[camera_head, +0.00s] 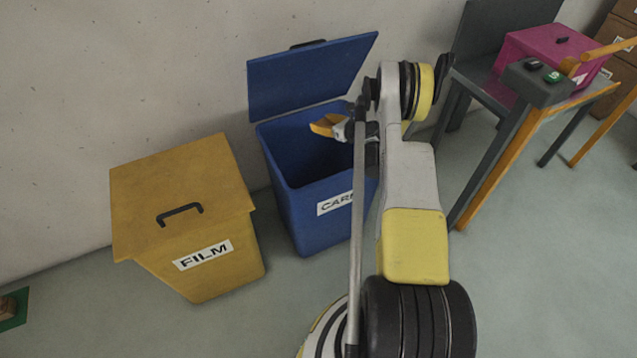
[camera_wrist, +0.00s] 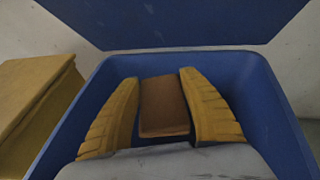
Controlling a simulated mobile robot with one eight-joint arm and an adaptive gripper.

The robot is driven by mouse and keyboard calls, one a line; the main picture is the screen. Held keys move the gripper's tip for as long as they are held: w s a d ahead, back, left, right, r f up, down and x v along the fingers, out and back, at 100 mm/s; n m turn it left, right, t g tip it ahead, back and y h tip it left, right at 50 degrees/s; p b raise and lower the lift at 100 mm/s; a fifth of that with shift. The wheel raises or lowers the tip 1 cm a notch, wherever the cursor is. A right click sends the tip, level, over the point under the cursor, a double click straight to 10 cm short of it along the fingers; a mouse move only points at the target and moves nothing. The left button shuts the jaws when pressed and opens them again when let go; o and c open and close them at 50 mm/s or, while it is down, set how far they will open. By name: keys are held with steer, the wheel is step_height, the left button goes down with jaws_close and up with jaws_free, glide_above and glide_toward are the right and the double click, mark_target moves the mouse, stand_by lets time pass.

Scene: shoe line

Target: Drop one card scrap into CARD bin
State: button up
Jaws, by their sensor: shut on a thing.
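The blue CARD bin (camera_head: 313,222) stands against the wall with its lid (camera_head: 310,75) raised. Its label is partly hidden by my arm. My gripper (camera_head: 325,125) is over the bin's opening, near its right rear side. In the wrist view, my gripper's yellow fingers (camera_wrist: 160,110) are shut on a brown card scrap (camera_wrist: 163,106). The scrap is held over the inside of the bin, whose rim (camera_wrist: 284,112) shows around it. In the head view I cannot make out the scrap apart from the gripper.
A closed yellow FILM bin (camera_head: 190,210) stands left of the CARD bin. At right is a grey and orange workstation (camera_head: 490,165) with a button box (camera_head: 538,84) and a magenta box (camera_head: 520,43). Open floor lies in front of the bins.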

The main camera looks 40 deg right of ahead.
steer(key=o, duration=1)
steer(key=shift+s, duration=0.1)
steer(key=v, duration=0.7)
steer(key=shift+s+r, duration=0.1)
steer(key=shift+r, duration=0.05)
